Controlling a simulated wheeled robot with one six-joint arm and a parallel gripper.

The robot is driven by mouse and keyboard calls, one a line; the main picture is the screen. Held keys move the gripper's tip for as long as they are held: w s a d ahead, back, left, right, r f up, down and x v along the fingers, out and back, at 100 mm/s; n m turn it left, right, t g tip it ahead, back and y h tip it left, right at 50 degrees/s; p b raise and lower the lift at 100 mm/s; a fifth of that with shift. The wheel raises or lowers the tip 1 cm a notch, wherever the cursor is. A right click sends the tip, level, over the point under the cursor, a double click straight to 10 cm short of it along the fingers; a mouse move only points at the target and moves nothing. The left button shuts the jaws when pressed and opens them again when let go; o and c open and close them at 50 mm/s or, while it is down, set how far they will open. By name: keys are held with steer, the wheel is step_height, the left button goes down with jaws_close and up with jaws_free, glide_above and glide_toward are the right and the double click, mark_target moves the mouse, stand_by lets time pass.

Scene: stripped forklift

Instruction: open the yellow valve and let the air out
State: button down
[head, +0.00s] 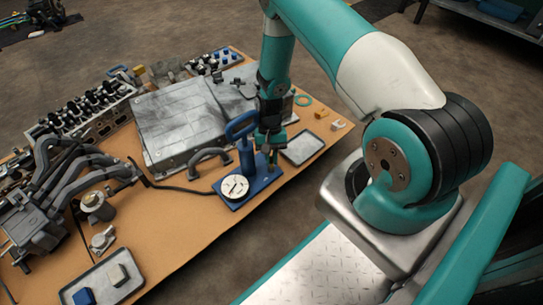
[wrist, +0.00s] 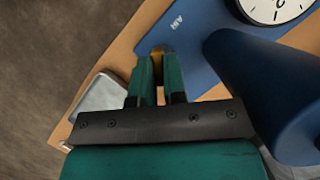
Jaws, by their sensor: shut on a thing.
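The yellow valve (wrist: 157,54) shows in the wrist view as a small yellow piece between my fingertips, on the blue pump base near a white AIR label. Most of it is hidden by the fingers. My gripper (wrist: 157,76) is shut on it from above. In the head view my gripper (head: 270,153) reaches down to the pump base and I cannot make out the valve. The blue hand pump (head: 243,160) stands upright with its handle, just left of my gripper. Its round white gauge (head: 235,187) faces up; it also shows in the wrist view (wrist: 275,8).
A metal tray (head: 302,148) lies right of my gripper. A black hose (head: 187,190) runs left from the pump. A curved grey handle (head: 209,162) and a large grey metal block (head: 180,120) are close by. The brown table's front edge is near the pump.

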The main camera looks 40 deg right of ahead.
steer(key=c, duration=1.2)
jaws_free()
steer(key=m+b, duration=0.2)
steer(key=f+m+t+y+b, duration=0.1)
steer(key=m+b, duration=0.1)
steer(key=b, duration=0.1)
steer(key=shift+s+d, duration=0.1)
steer(key=shift+d, duration=0.05)
steer(key=m+t+b, duration=0.1)
steer(key=m+b, duration=0.2)
steer(key=m+t+y+b, duration=0.1)
steer(key=m+b, duration=0.2)
steer(key=b, duration=0.1)
steer(key=shift+s+r+t, duration=0.15)
steer(key=shift+r+t, duration=0.05)
steer(key=shift+t, duration=0.1)
steer(key=a+p+v, duration=0.1)
steer(key=p+v, duration=1)
steer(key=v, duration=0.7)
steer(key=shift+w+a+r+n+p, duration=0.15)
steer(key=shift+a+r+n+p, duration=1)
steer(key=shift+r, duration=1.5)
steer(key=shift+w+a+r+n+p, duration=0.2)
steer(key=shift+a+r+p, duration=0.45)
steer(key=shift+r+p, duration=1.55)
steer(key=shift+w+a+r+n+p, duration=0.15)
steer(key=shift+a+r+n+p, duration=0.65)
steer(key=shift+r, duration=2.25)
